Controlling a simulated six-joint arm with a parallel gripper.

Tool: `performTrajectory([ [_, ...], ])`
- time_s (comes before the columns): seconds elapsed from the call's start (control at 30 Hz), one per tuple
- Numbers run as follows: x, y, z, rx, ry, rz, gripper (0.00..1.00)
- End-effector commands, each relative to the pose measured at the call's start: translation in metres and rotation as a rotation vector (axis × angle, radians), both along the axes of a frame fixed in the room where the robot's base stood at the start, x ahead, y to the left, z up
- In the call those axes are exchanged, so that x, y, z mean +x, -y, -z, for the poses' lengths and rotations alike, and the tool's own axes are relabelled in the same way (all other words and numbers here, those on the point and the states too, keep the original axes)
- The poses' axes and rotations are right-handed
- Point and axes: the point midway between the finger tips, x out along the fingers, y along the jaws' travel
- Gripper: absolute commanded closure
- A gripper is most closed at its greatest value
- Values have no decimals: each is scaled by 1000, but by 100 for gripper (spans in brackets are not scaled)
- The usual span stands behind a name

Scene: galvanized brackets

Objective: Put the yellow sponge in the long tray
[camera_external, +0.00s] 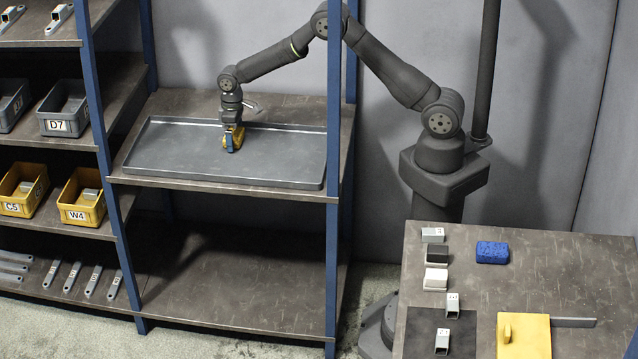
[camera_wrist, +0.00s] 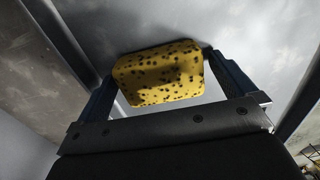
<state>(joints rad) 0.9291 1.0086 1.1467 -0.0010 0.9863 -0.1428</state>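The long tray (camera_external: 170,166) is a shallow grey metal tray with a low rim, lying on the upper shelf of the middle rack. My gripper (camera_external: 231,142) points down within its outline, near its middle. The yellow sponge (camera_external: 238,134) is between the blue fingers. In the wrist view the speckled sponge (camera_wrist: 160,76) spans the space between the fingertips of my gripper (camera_wrist: 163,82), which looks shut on it. The sponge is at or just above the tray floor; I cannot tell whether it touches. The grey tray surface (camera_wrist: 165,22) fills the background there.
Blue rack posts (camera_external: 333,200) stand at the shelf's front corners. The left rack holds grey bins (camera_external: 62,112) and yellow bins (camera_external: 82,200). The tray is otherwise empty.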

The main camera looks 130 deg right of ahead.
Motion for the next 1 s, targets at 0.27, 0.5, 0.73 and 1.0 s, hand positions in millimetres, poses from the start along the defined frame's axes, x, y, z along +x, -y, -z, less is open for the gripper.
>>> performTrajectory([
  [0.27,1,1,-21,-3,3,0,0],
  [0.5,1,1,-73,-4,4,0,0],
  [0.73,0,1,-111,-1,1,-1,0],
  [1.0,0,0,-123,1,0,-1,0],
])
